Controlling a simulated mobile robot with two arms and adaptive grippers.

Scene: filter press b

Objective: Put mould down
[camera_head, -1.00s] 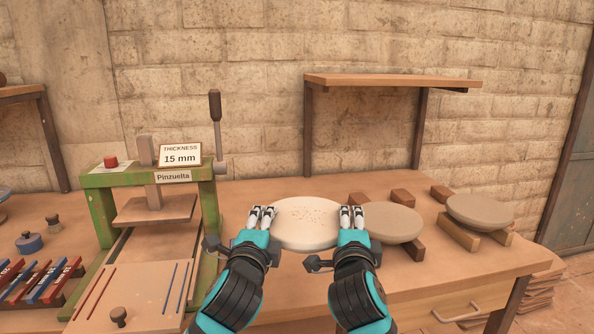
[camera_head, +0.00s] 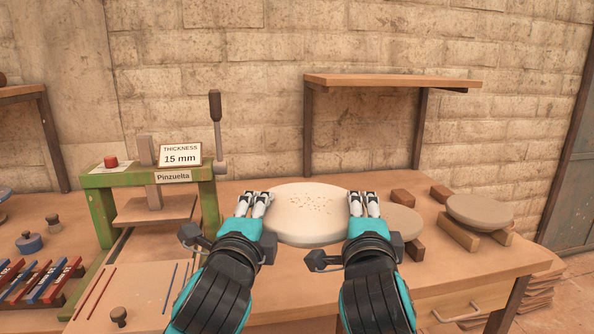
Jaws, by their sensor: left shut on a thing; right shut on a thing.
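A round, cream-coloured mould (camera_head: 306,212) with a speckled top is level in front of me, between my two grippers. My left gripper (camera_head: 257,203) is shut on its left edge. My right gripper (camera_head: 363,204) is shut on its right edge. The mould hides part of the bench behind it, so I cannot tell whether its underside touches anything. A grey-brown round mould (camera_head: 405,222) lies just to the right, partly hidden by my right gripper. Another round mould (camera_head: 480,210) rests on wooden blocks (camera_head: 458,232) further right.
A green press (camera_head: 103,209) with a "15 mm" thickness sign (camera_head: 180,155) stands at the left. A wooden shelf (camera_head: 392,82) is on the wall above the bench (camera_head: 450,262). Coloured strips (camera_head: 42,280) lie at the lower left. The bench's front right is clear.

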